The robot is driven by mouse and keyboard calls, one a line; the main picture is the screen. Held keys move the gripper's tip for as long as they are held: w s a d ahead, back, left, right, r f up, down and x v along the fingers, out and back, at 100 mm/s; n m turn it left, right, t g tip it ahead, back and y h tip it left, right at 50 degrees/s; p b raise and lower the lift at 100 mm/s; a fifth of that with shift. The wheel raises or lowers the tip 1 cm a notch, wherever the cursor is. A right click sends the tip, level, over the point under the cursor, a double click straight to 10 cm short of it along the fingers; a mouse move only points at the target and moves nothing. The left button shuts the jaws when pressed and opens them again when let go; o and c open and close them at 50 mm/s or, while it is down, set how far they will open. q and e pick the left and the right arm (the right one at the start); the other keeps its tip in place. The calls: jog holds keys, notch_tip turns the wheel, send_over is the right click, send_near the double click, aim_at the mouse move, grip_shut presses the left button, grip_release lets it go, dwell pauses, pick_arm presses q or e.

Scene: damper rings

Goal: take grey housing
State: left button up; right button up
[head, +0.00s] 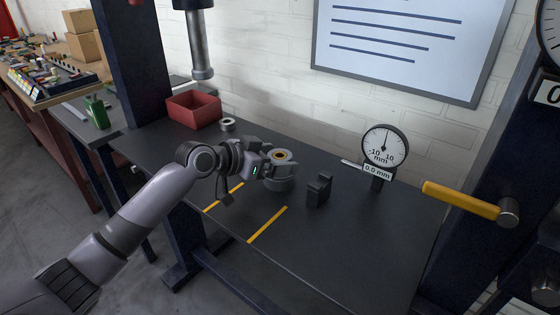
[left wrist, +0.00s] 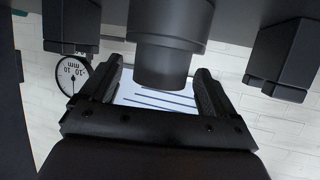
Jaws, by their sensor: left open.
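The grey housing (head: 279,184) is a round, stepped body standing on the dark bench, with a brass-coloured ring showing at its top. In the left wrist view the housing (left wrist: 172,48) appears as a dark cylinder with its narrower end between my finger tips. My left gripper (head: 279,166) is open and reaches around the housing's upper part from the left. In the left wrist view my left gripper (left wrist: 158,78) has one finger on each side of the cylinder, with a small gap visible at the sides. My right gripper is not in view.
A dark upright block (head: 319,190) stands right of the housing. A dial gauge (head: 384,147) stands behind it. A small ring part (head: 227,125) and a red bin (head: 194,109) are at the back left. Yellow lines (head: 267,225) mark the bench front. A yellow-handled lever (head: 460,200) juts in at right.

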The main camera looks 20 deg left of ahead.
aim_at(283, 155)
pick_arm(q)
jog(key=shift+x, duration=1.65)
jog(key=c, duration=1.5)
jog(key=shift+w+r, duration=0.1)
jog(key=shift+r, duration=0.1)
grip_shut()
jog(key=shift+r, duration=0.1)
